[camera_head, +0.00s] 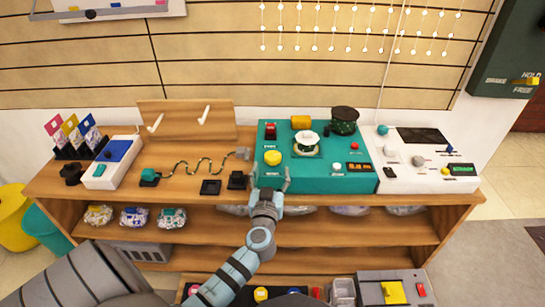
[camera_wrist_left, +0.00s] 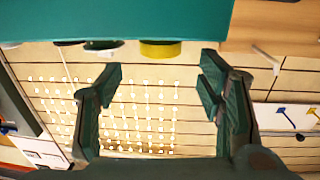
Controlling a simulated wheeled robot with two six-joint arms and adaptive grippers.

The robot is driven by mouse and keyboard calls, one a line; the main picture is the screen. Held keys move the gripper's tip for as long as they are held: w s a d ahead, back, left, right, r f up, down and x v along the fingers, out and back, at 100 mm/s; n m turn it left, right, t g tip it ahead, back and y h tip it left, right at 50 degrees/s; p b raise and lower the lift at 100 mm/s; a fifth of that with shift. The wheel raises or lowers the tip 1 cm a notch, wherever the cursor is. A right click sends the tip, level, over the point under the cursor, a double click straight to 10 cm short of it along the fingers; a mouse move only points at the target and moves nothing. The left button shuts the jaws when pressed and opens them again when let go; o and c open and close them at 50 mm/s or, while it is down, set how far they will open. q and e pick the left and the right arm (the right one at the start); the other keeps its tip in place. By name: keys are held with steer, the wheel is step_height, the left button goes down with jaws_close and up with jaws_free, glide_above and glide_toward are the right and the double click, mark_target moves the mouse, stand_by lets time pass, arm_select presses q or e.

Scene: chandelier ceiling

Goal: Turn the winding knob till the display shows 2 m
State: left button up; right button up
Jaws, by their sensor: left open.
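A teal box (camera_head: 325,185) stands on the wooden counter and carries a white lobed knob (camera_head: 306,142), a yellow round knob (camera_head: 272,157) and a small orange-lit display (camera_head: 358,166). The display's reading is too small to make out. I cannot tell which knob is the winding knob. My left gripper (camera_head: 271,180) is open and empty at the box's front edge, just below the yellow knob. My right gripper is not in view.
A white panel (camera_head: 400,178) with knobs and a green-lit display (camera_head: 462,170) stands right of the box. A dark round piece (camera_head: 343,121) and red buttons share the box top. A wavy wire (camera_head: 200,165) and a blue-white device (camera_head: 112,162) lie left. Shelves hold bagged items below.

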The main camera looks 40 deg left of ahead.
mark_target(271, 161)
arm_select(q)
steer(key=x, duration=0.6)
steer(key=shift+w+a+b, duration=0.15)
steer(key=shift+w+b, duration=0.05)
steer(key=shift+b, duration=0.1)
steer(key=c, duration=1.2)
steer(key=shift+o, duration=0.2)
steer(key=shift+a+f+m+t+h, duration=0.1)
steer(key=shift+m+t+h, duration=0.2)
steer(key=shift+h, duration=0.1)
